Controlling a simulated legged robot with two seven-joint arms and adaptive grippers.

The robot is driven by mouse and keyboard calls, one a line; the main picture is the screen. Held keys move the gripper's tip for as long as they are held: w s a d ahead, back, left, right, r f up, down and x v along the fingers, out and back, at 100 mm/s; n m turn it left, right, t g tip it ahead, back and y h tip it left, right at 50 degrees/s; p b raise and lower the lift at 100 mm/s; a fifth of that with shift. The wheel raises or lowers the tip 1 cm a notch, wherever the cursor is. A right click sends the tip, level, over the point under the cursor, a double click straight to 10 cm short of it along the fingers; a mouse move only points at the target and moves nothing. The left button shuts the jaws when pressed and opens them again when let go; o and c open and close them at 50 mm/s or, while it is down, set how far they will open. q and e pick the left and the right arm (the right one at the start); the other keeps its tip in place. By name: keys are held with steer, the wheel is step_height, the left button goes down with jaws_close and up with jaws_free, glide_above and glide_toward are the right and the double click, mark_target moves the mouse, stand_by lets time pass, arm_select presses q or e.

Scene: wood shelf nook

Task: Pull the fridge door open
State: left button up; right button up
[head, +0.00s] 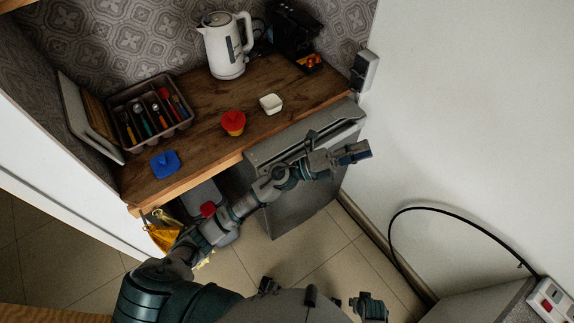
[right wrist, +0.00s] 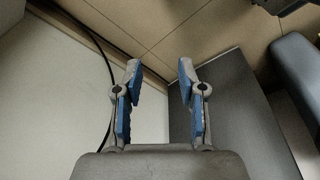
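The grey fridge (head: 291,211) stands under the right end of the wooden counter, its pale upper edge close to the counter front. Whether its door stands ajar is unclear. My left gripper (head: 352,152) is over the fridge's upper right part, near the wall; my left arm crosses in front of the fridge. Its finger gap is too small to judge, and contact with the door cannot be told. My right gripper (right wrist: 159,68) is open and empty in the right wrist view. A dark grey panel (right wrist: 232,115), perhaps the fridge, lies beyond its right finger.
The wooden counter (head: 205,117) holds a white kettle (head: 226,45), a cutlery tray (head: 150,108), a red-topped cup (head: 233,122) and a blue item (head: 164,164). A white wall (head: 460,110) bounds the right. A black cable (head: 440,208) loops there. Tiled floor (head: 305,255) is open before the fridge.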

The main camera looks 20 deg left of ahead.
arm_select(q)
step_height(320, 180, down, 10)
steer(key=m+g+y, duration=0.9)
steer(key=m+g, duration=0.1)
steer(key=m, duration=0.2)
steer(key=w+a+y, duration=0.3)
steer(key=a+y, duration=0.3)
steer(key=a, duration=0.5)
steer(key=w+a+y, duration=0.4)
steer(key=a+y, duration=0.2)
steer(key=a, duration=0.4)
steer(key=shift+n+t, duration=0.3)
steer(key=shift+n, duration=0.1)
step_height(320, 180, down, 17)
steer(key=shift+f, duration=0.35)
arm_select(e)
steer(key=s+f, duration=0.5)
steer(key=f, duration=0.7)
steer(key=shift+s+d+f+g, duration=0.2)
steer(key=shift+s+d+g, duration=0.1)
steer(key=shift+d, duration=0.05)
